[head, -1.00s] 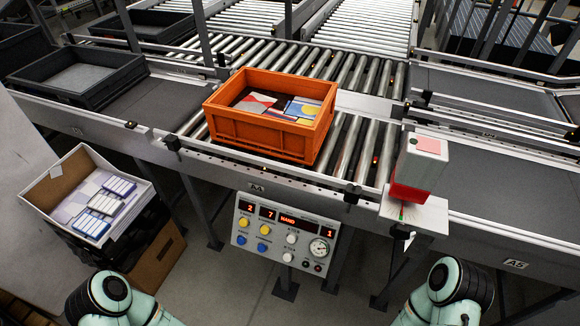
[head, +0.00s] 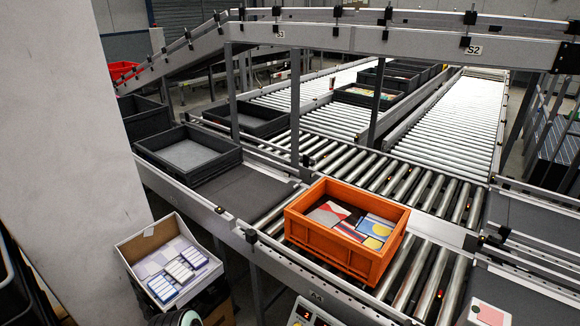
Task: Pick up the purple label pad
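A white open box (head: 146,240) stands at the lower left, beside the conveyor. Inside it, several white label pads with coloured edges lie in a row on flat pale sheets. The pad at the right end (head: 195,257) looks purple-edged, and the middle pad (head: 180,271) looks similar. The pad at the left end (head: 162,289) looks bluer. At this size I cannot firmly tell which one is purple. Neither of my grippers is in view; only a piece of my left arm shows at the bottom edge, just below the box.
An orange crate (head: 335,247) with flat printed items sits on the conveyor rollers. A dark grey tray (head: 190,156) stands on the belt behind the box. A pale wall or pillar (head: 75,120) rises at left. A control panel (head: 305,316) shows partly at the bottom.

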